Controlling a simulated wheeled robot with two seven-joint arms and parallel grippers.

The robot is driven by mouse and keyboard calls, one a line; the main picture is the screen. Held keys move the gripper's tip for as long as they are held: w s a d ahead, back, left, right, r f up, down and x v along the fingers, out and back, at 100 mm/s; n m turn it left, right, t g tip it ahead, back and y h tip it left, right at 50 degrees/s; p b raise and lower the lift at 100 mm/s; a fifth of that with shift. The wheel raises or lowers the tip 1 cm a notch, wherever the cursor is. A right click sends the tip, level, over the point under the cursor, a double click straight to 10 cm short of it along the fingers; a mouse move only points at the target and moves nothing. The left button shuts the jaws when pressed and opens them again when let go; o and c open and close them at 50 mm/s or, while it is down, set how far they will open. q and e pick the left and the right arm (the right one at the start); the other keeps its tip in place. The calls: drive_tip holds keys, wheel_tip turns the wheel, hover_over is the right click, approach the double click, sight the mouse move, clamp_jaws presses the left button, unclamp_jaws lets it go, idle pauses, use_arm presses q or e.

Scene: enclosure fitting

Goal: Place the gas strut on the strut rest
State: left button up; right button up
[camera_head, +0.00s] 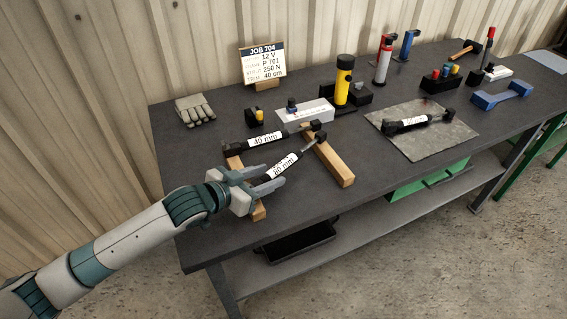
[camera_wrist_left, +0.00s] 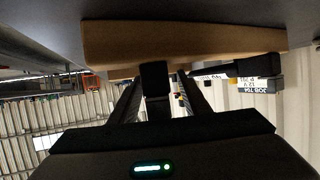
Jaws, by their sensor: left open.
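The strut rest is two wooden bars, the left one (camera_head: 259,212) partly hidden by my gripper and the right one (camera_head: 335,165) clear. A black gas strut labelled 80 mm (camera_head: 283,165) lies slantwise between the bars. Another strut, labelled 40 mm (camera_head: 264,140), lies across them farther back. A third black strut (camera_head: 416,123) lies on a grey mat. My left gripper (camera_head: 277,178) is open at the near end of the 80 mm strut. In the left wrist view, a black strut end (camera_wrist_left: 155,80) shows between its fingers, below a wooden bar (camera_wrist_left: 180,42); contact is unclear.
A JOB 704 sign (camera_head: 263,63), grey gloves (camera_head: 195,109), a white box (camera_head: 305,112) and a yellow cylinder (camera_head: 343,80) stand behind the rest. The grey mat (camera_head: 440,147) lies right. The table's front edge is close to my arm.

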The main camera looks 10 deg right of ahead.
use_arm(q)
drive_tip(key=shift+w+d+f, duration=0.1)
drive_tip(key=shift+w+d, duration=0.05)
use_arm(e)
drive_tip(key=shift+s+d, duration=0.2)
drive_tip(key=shift+s, duration=0.1)
drive_tip(key=shift+w, duration=0.2)
use_arm(q)
clamp_jaws()
